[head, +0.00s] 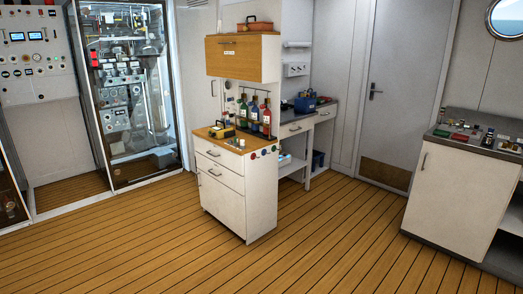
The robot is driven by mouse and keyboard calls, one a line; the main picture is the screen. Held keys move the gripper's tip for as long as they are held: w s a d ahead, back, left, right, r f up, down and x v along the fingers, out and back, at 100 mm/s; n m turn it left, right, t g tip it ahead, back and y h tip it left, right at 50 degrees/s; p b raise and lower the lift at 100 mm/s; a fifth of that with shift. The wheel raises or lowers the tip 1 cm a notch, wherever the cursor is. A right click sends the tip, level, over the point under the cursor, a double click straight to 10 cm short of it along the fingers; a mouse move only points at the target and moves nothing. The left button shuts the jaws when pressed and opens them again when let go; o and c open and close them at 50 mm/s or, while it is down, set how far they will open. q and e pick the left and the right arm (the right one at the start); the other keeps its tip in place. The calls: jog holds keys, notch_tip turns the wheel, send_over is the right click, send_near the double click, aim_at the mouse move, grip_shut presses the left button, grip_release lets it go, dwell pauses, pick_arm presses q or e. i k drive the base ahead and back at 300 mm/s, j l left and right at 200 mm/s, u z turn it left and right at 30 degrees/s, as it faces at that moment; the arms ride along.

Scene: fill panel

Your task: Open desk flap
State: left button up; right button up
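A narrow white cabinet unit stands in the middle of the head view. Its upper part has a wooden front panel (242,62), likely the desk flap, with a dark handle (228,43) near its top and a small white label below the handle. The panel stands upright and looks shut. Below it is an open space over a wooden counter (212,132), above white drawers (220,177) with handles. Neither of my grippers is in view.
Colored bottles (254,114) and a yellow-black item (222,131) stand on the counter. An orange-brown case (254,25) sits on top of the unit. A glass cabinet (124,95) is at left, another counter (480,141) at right. The plank floor (160,235) in front is clear.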

aim_at(235, 57)
jog(key=i, duration=3.1)
